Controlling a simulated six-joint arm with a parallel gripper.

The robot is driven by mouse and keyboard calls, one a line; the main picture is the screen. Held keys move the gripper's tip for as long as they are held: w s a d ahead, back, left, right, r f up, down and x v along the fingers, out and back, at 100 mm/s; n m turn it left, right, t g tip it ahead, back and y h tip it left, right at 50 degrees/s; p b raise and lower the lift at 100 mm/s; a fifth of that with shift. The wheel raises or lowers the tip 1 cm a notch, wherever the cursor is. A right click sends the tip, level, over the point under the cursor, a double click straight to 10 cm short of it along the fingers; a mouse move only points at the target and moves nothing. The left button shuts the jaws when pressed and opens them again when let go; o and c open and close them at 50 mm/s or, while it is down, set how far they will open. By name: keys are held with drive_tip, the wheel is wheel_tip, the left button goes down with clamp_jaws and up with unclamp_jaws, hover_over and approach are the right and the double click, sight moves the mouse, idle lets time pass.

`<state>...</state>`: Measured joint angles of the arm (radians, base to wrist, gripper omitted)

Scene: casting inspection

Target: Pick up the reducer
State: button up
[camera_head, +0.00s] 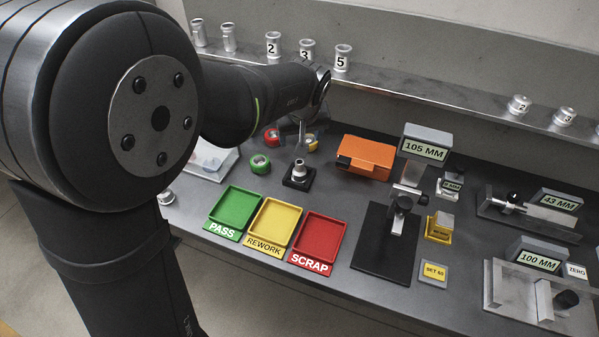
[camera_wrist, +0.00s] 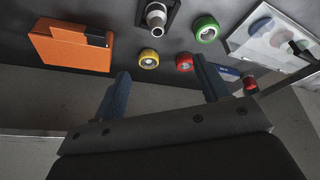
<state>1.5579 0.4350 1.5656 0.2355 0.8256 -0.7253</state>
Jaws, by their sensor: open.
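A silver stepped fitting, which looks like the reducer (camera_head: 299,168), stands upright on a square black base (camera_head: 299,183) behind the coloured trays. In the wrist view the reducer (camera_wrist: 155,16) shows at the top, on its dark base. My gripper (camera_wrist: 161,66) is open, with its two blue-grey fingers spread and nothing between them. In the head view my gripper (camera_head: 301,124) is above and behind the reducer, apart from it and small in the picture.
Green, yellow and red tape rolls (camera_head: 260,163) lie near the reducer. An orange box (camera_head: 365,157) is to its right. PASS (camera_head: 236,208), REWORK (camera_head: 273,226) and SCRAP (camera_head: 318,240) trays are in front. Gauges with displays (camera_head: 425,150) stand right. A shelf (camera_head: 400,88) with silver parts runs behind.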

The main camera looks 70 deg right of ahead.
sight(300, 162)
drive_tip(key=shift+m, duration=0.5)
drive_tip(key=x, duration=1.2)
drive_tip(key=shift+s+d+f, duration=0.25)
drive_tip(key=shift+s+d, duration=0.05)
drive_tip(key=shift+a+x, duration=0.1)
drive_tip(key=shift+x, duration=1.25)
drive_tip(key=shift+a+x, duration=0.15)
drive_tip(key=shift+x, duration=1.2)
drive_tip(key=shift+w, duration=0.1)
drive_tip(key=c, duration=1.3)
